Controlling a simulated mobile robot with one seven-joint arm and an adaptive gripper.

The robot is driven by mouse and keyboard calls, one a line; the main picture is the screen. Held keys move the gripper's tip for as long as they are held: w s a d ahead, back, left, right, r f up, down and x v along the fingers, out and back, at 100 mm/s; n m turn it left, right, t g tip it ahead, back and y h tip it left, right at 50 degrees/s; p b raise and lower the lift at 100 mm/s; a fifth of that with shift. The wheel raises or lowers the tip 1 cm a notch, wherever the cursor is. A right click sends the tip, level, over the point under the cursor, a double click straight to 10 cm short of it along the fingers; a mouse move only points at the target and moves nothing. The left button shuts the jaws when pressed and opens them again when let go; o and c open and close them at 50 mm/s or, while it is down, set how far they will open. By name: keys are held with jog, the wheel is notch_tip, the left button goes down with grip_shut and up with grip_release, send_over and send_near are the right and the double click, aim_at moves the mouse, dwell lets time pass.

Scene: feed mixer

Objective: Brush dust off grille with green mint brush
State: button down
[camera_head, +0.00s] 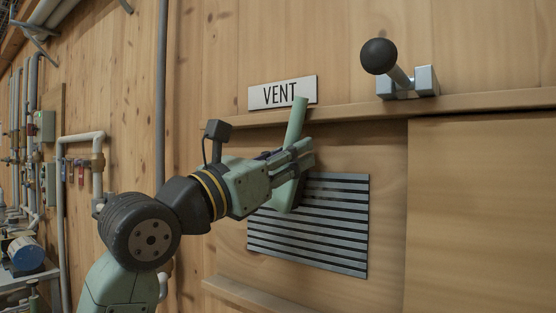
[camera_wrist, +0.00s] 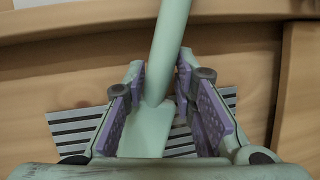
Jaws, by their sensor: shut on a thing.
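The grille (camera_head: 320,230) is a grey panel with dark horizontal slats on the wooden wall, in the middle of the head view. It also shows behind my gripper in the wrist view (camera_wrist: 72,127). My gripper (camera_head: 303,152) is at the grille's upper left and is shut on the mint green brush (camera_head: 296,120). In the wrist view the brush (camera_wrist: 168,50) stands between the purple finger pads. I cannot tell whether the brush touches the slats. Its bristles and any dust cannot be made out.
A white VENT sign (camera_head: 283,93) is above the grille, over a wooden ledge (camera_head: 460,104). A lever with a black knob (camera_head: 379,56) sticks out at the upper right. Pipes with valves (camera_head: 97,165) run along the wall at left. The wooden panel (camera_head: 480,210) at right is bare.

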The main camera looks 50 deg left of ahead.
jog(key=shift+w+d+b, duration=0.35)
jog(key=shift+d+b, duration=0.15)
jog(key=shift+d, duration=0.85)
jog(key=shift+w+d+b, duration=0.3)
jog(key=shift+d+b, duration=0.2)
jog(key=shift+d, duration=0.8)
jog(key=shift+w+d+b, duration=0.35)
jog(key=shift+d+b, duration=0.15)
jog(key=shift+d, duration=0.85)
jog(key=s+d, duration=0.1)
jog(key=s, duration=0.5)
jog(key=shift+d+b, duration=0.15)
jog(key=shift+b, duration=0.3)
jog(key=s, duration=0.3)
jog(key=shift+d, duration=0.35)
